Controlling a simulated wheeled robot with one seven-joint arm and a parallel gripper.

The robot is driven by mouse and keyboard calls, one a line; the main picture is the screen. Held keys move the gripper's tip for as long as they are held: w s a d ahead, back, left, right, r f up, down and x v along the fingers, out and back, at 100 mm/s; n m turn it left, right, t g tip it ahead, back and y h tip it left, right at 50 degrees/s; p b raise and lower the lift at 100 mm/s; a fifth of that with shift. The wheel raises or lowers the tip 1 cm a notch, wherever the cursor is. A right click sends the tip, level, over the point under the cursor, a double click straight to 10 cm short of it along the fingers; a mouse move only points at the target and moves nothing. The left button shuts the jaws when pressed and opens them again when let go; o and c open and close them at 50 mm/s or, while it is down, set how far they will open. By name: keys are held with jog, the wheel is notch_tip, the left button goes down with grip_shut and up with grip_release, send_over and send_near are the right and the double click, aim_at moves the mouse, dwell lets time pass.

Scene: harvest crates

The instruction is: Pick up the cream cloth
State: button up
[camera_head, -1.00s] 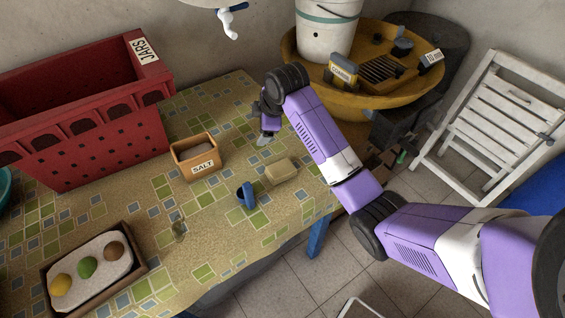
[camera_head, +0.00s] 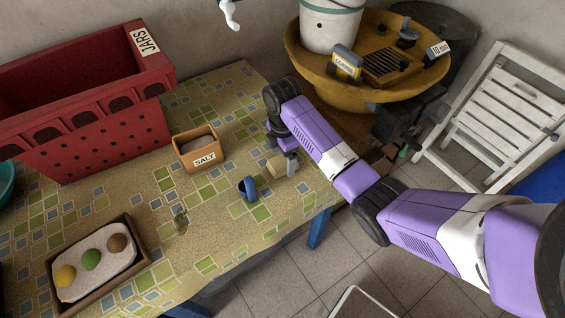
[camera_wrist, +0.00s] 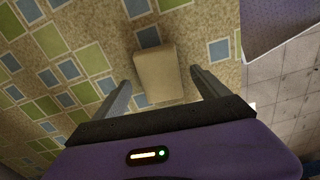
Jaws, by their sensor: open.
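The cream cloth (camera_head: 276,167) is a small folded block lying on the tiled-pattern table, partly hidden behind my gripper in the head view. In the wrist view the cloth (camera_wrist: 158,74) lies ahead of and between the two fingers. My gripper (camera_head: 286,166) points down close above the cloth. In the wrist view my gripper (camera_wrist: 158,90) is open, with one finger to each side of the cloth and nothing held. I cannot tell the exact height of the fingertips over the table.
A blue cup (camera_head: 248,189) stands just left of the cloth. A salt box (camera_head: 197,150), a red crate (camera_head: 90,110) and a tray (camera_head: 137,262) with several coloured round things are farther left. The table edge (camera_wrist: 241,60) is close on the right.

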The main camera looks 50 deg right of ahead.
jog(key=shift+f, duration=0.7)
jog(key=c, duration=1.5)
jog(key=shift+o, duration=0.2)
jog(key=shift+r, duration=0.1)
notch_tip(320, 180, up, 9)
jog(key=shift+f+b, duration=0.1)
jog(key=shift+b, duration=0.2)
notch_tip(320, 180, up, 9)
jog(key=p, duration=0.8)
send_over(282, 162)
notch_tip(282, 162, up, 2)
jog(key=shift+d+b, duration=0.1)
jog(key=shift+b, duration=0.3)
